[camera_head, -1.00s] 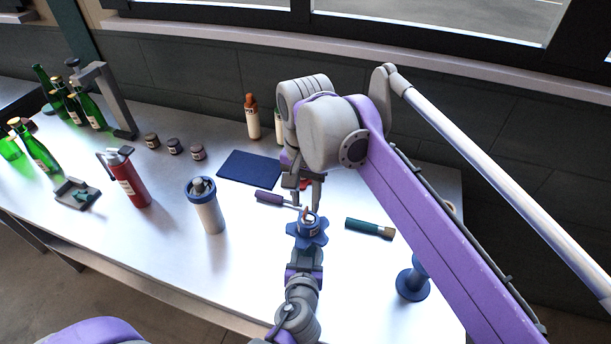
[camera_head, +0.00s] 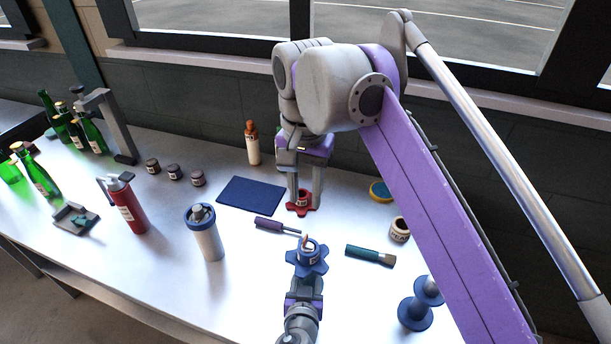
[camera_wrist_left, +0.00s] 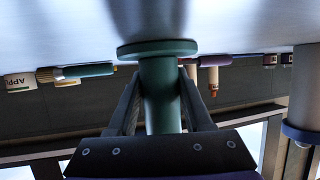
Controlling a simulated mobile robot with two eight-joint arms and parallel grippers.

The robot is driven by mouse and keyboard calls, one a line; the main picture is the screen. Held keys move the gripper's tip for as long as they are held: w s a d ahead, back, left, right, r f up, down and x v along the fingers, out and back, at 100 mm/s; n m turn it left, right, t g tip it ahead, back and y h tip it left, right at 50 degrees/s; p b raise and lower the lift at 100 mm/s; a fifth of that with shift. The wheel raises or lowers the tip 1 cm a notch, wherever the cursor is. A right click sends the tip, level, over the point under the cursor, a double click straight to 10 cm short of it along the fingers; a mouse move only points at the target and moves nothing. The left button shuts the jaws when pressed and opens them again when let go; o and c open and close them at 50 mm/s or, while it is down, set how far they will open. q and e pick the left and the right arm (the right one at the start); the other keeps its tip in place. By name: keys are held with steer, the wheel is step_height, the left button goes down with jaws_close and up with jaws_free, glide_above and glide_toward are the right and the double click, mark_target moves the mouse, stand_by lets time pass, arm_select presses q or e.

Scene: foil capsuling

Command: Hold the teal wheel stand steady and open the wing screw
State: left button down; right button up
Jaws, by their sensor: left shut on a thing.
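My left gripper (camera_head: 304,284) comes in from the bottom in the head view, below a blue star-shaped wheel top (camera_head: 308,260). In the left wrist view, which is upside down, its fingers (camera_wrist_left: 157,105) are shut on the post of a teal stand (camera_wrist_left: 160,85). The stand's round disc (camera_wrist_left: 157,48) is at the tabletop. A small copper-coloured tip (camera_head: 305,241) stands on the wheel top; I cannot tell if it is the wing screw. My right gripper (camera_head: 305,187) points down, fingers apart, above or around a red lobed piece (camera_head: 302,204) behind the stand. I see nothing held in it.
A purple-handled screwdriver (camera_head: 270,224) and a teal brush (camera_head: 370,254) lie near the stand. A white canister (camera_head: 208,240) and a red extinguisher (camera_head: 130,205) stand left. A dark blue mat (camera_head: 250,195) lies behind.

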arm_select(q)
steer(key=shift+c, duration=1.2)
jaws_free()
